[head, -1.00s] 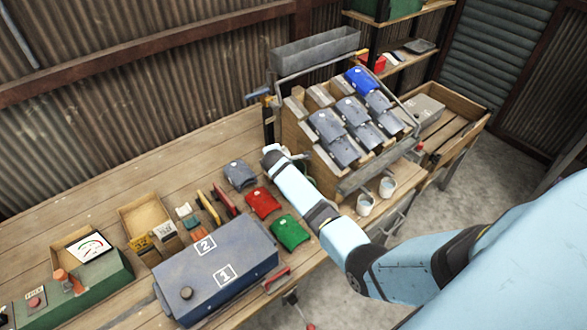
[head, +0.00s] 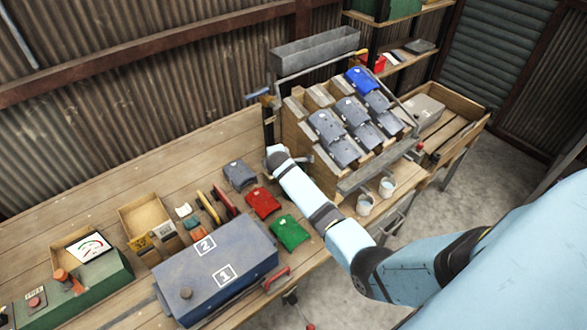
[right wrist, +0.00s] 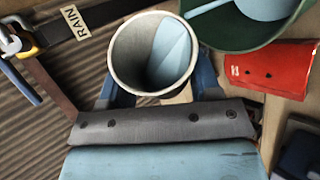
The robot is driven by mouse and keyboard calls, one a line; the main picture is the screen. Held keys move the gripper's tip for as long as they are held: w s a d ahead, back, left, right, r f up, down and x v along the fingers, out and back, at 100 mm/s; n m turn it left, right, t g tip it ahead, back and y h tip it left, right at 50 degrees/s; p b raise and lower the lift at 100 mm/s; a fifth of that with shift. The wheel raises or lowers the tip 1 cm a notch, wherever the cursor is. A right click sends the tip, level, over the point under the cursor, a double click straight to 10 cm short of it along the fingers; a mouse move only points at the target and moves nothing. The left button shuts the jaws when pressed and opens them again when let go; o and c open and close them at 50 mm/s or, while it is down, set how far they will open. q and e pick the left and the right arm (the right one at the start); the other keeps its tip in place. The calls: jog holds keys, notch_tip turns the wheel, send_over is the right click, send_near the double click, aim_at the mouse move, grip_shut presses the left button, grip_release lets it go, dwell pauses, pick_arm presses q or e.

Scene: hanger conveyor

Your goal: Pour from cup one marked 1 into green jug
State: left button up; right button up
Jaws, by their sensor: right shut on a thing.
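My right gripper (right wrist: 160,88) is shut on a grey metal cup (right wrist: 122,52), with its blue fingers on either side of it. The cup's round mouth faces the wrist camera, and a pale blue patch shows inside. No number on it can be seen. The green jug (right wrist: 228,40) is beside the cup at the top right of the right wrist view, cut off by the frame edge. A pale blue shape shows in its mouth. In the head view my right arm hides the cup and jug. My left gripper is not in view.
A blue box (head: 215,270) marked 1 and 2 stands in front. Two pale cups (head: 365,205) (head: 387,187) stand by the slanted rack (head: 297,110).

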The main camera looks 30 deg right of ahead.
dwell(0.3)
jog(key=shift+s+d+f+t+y, duration=0.1)
jog(key=shift+t+y, duration=0.2)
jog(key=shift+m, duration=0.3)
jog(key=shift+d+f+t+y, duration=0.1)
jog(key=shift+t+y, duration=0.2)
jog(key=shift+s+m, duration=0.1)
jog(key=shift+m, duration=0.2)
dwell(0.4)
jog(key=shift+s+d+f+t, duration=0.1)
jog(key=shift+d+f+t, duration=0.05)
jog(key=shift+t, duration=0.15)
jog(key=shift+y, duration=0.3)
